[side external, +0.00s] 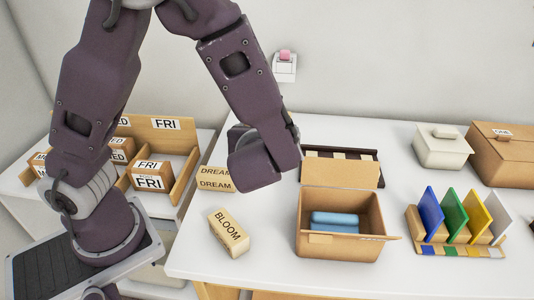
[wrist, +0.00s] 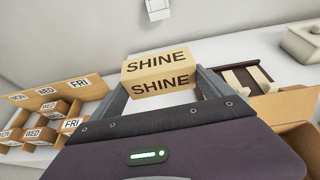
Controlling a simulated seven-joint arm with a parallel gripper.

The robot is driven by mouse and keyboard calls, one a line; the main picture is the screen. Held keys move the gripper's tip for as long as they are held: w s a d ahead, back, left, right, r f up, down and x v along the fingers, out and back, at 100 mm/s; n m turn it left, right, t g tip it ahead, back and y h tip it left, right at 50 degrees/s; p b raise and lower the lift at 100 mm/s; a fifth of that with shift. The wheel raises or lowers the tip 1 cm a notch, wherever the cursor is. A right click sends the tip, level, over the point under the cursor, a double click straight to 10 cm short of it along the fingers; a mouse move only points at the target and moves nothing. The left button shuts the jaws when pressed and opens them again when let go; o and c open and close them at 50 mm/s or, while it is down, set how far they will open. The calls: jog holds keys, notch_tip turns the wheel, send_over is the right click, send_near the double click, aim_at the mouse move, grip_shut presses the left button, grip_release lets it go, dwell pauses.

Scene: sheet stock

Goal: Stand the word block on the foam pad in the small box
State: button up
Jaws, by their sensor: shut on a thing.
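A tan word block marked SHINE (wrist: 160,76) sits between the two fingers of my gripper (wrist: 163,84) in the wrist view. My gripper is shut on it and holds it level, with the word showing on two faces. In the side view the fingers and this block are hidden behind my wrist. The small box (side external: 318,247) is an open cardboard box on the table, right of and below my wrist in the picture. Blue foam (side external: 345,218) lies inside it. In the wrist view, part of the box (wrist: 286,104) shows at the right edge.
A DREAM block (side external: 214,180) and a BLOOM block (side external: 230,236) rest on the white table left of the box. A dark tray (side external: 367,172) is behind the box. A rack of coloured sheets (side external: 459,220) and lidded boxes (side external: 441,151) stand right. A day-labelled organiser (side external: 187,172) is left.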

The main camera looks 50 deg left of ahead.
aim_at(267, 195)
jog(key=w+r+m+t+h, duration=0.1)
jog(key=w+a+m, duration=0.1)
jog(key=w+a+r+m+t+h, duration=0.1)
jog(key=shift+w+a+r+t+h, duration=0.2)
jog(key=shift+w+r+t+h, duration=0.1)
jog(key=shift+w, duration=0.1)
jog(key=shift+w+d+f+m+t+h, duration=0.1)
jog(key=shift+w+d+m+t+h, duration=0.25)
jog(key=shift+m+h, duration=0.3)
jog(key=s+d+f+n+g+y, duration=0.1)
jog(key=s+d+n+g+y, duration=0.15)
jog(key=s+n+y, duration=0.2)
jog(key=shift+g, duration=0.4)
jog(key=f, duration=1.8)
jog(key=shift+a, duration=0.4)
jog(key=shift+f, duration=0.25)
